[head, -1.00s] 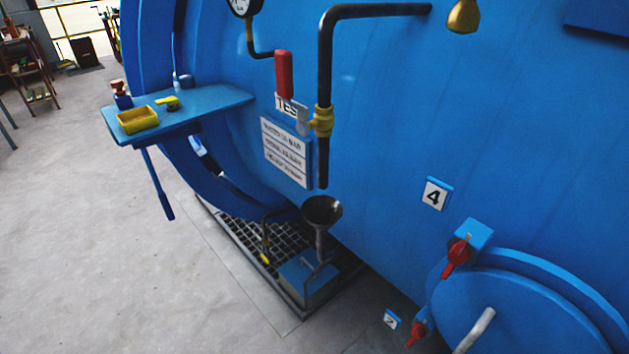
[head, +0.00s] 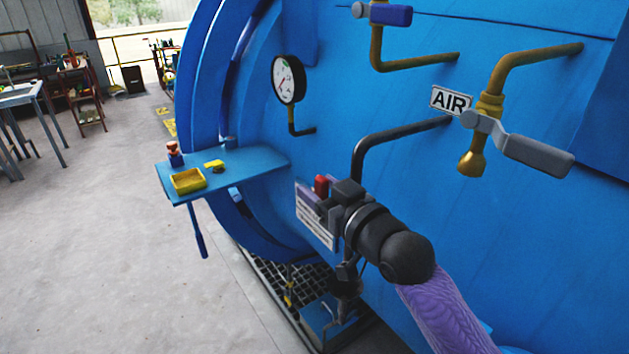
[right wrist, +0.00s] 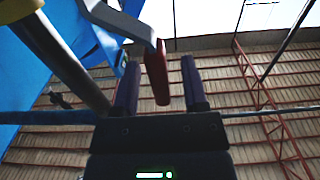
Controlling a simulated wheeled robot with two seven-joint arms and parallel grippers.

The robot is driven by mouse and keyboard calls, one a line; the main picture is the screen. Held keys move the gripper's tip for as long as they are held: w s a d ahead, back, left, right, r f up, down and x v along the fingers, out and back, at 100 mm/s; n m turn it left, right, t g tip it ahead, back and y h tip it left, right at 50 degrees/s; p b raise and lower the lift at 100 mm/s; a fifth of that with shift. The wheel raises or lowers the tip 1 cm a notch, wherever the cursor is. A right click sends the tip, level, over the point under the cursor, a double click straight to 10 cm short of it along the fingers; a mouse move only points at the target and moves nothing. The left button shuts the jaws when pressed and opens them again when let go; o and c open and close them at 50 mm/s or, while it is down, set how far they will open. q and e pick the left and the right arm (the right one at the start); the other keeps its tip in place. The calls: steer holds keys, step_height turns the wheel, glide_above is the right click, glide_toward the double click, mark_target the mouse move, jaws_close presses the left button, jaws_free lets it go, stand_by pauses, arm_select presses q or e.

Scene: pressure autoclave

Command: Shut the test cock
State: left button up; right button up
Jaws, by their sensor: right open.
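The test cock's red lever handle (head: 321,184) shows as a small red end at my right gripper (head: 317,195) in the head view. In the right wrist view the red handle (right wrist: 157,72) hangs between the two spread dark fingers of my right gripper (right wrist: 160,64), apart from both. A pale grey lever arm (right wrist: 122,20) joins the handle to the cock, whose yellow body (right wrist: 16,9) is cut off at the upper left. In the head view my right gripper and wrist hide the cock's body and most of the TEST sign area. My left gripper is out of view.
A black pipe (head: 398,133) bends down behind my right gripper. A pressure gauge (head: 289,80) is at the upper left. The AIR valve's grey lever (head: 537,155) sticks out at the right. A blue shelf (head: 250,165) holds a yellow tray (head: 188,181). A funnel stands below.

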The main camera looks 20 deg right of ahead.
steer(key=shift+x, duration=0.85)
jaws_close()
stand_by(0.8)
